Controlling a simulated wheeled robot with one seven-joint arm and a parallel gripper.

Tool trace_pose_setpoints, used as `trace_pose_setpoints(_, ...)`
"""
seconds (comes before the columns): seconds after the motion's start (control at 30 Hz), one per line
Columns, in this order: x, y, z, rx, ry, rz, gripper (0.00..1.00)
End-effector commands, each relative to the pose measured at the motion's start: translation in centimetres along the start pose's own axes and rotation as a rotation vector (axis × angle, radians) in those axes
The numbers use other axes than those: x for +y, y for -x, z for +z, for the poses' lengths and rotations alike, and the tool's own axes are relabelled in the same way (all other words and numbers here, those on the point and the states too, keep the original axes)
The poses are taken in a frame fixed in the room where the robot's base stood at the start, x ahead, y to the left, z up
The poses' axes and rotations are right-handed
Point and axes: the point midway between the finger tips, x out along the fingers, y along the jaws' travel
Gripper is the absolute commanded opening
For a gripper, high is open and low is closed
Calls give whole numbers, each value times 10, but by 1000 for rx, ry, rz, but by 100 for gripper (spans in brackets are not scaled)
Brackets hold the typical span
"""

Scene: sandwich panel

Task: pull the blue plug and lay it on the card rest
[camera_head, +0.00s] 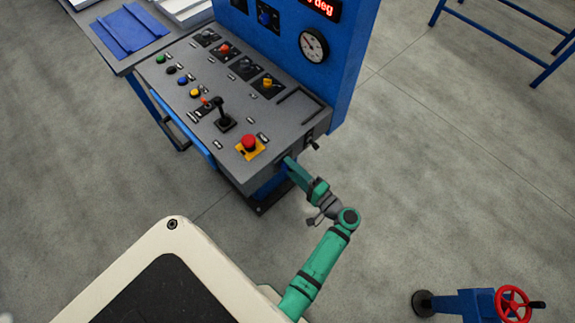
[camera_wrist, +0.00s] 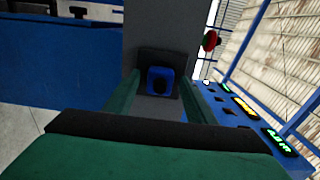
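The blue plug (camera_wrist: 161,80) sits in a dark square socket (camera_wrist: 150,57) on the grey side of the console, seen in the wrist view. My gripper (camera_wrist: 162,92) is open, with a green finger on each side of the plug and gaps showing between. Whether the fingertips reach past the plug's face is unclear. In the head view my gripper (camera_head: 288,163) is at the console's right side, and the plug is hidden there. A dark-edged shallow rectangle (camera_head: 300,104) at the right of the console top may be the card rest; I cannot be sure.
The console top (camera_head: 187,62) carries a black joystick (camera_head: 224,122), a red emergency button (camera_head: 249,142) and several knobs. A blue upright panel with a gauge (camera_head: 313,45) stands behind. A red-wheeled valve (camera_head: 512,302) is at lower right.

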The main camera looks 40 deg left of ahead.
Motion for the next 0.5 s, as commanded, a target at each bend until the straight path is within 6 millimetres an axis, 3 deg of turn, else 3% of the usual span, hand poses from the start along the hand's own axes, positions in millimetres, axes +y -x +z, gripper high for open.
trace_pose_setpoints(0.03,0,0,0,0,0,0,43)
trace_pose_setpoints(0.2,0,0,0,0,0,0,2)
trace_pose_setpoints(0.5,0,5,0,2,0,0,0)
